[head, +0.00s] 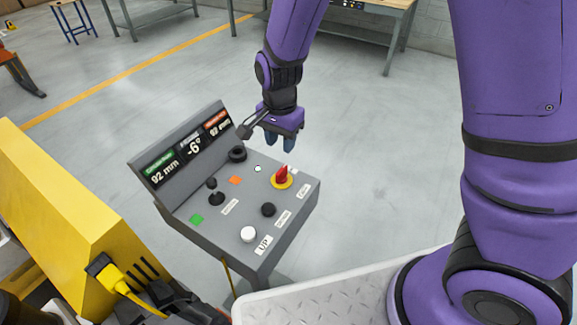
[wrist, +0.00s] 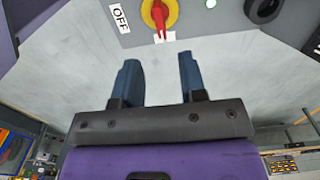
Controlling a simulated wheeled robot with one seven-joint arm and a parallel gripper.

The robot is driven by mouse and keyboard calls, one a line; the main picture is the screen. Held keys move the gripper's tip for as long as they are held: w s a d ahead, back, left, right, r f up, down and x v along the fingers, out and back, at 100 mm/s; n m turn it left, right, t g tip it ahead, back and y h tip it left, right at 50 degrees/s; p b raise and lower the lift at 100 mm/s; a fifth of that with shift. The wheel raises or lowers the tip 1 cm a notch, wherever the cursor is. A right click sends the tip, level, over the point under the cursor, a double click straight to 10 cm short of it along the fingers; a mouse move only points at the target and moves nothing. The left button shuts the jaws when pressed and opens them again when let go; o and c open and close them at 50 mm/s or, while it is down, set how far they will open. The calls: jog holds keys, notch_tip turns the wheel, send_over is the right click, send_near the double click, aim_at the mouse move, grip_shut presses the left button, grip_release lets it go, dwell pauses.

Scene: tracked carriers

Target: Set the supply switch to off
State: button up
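The supply switch is a red rotary handle on a yellow round base (head: 282,178), on the sloped top of a grey control panel (head: 232,252). It also shows at the top of the wrist view (wrist: 159,14). There its red handle points down toward my gripper, while the OFF label (wrist: 122,20) lies to the left of the base. My gripper (head: 281,142) is beyond the panel's far edge, close to the switch in the head view. In the wrist view, its two blue fingers (wrist: 158,65) are apart, with nothing between them.
The panel carries black knobs (head: 268,210), a white button (head: 248,234), a green-ringed light (head: 258,169) and an upright display (head: 188,152). A yellow machine body (head: 60,200) stands at left. Workbenches (head: 375,20) stand far behind; the floor between is clear.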

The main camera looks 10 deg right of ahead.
aim_at(282, 169)
notch_tip(282, 169, down, 11)
jog(key=shift+r, duration=0.2)
dwell(0.3)
grip_shut()
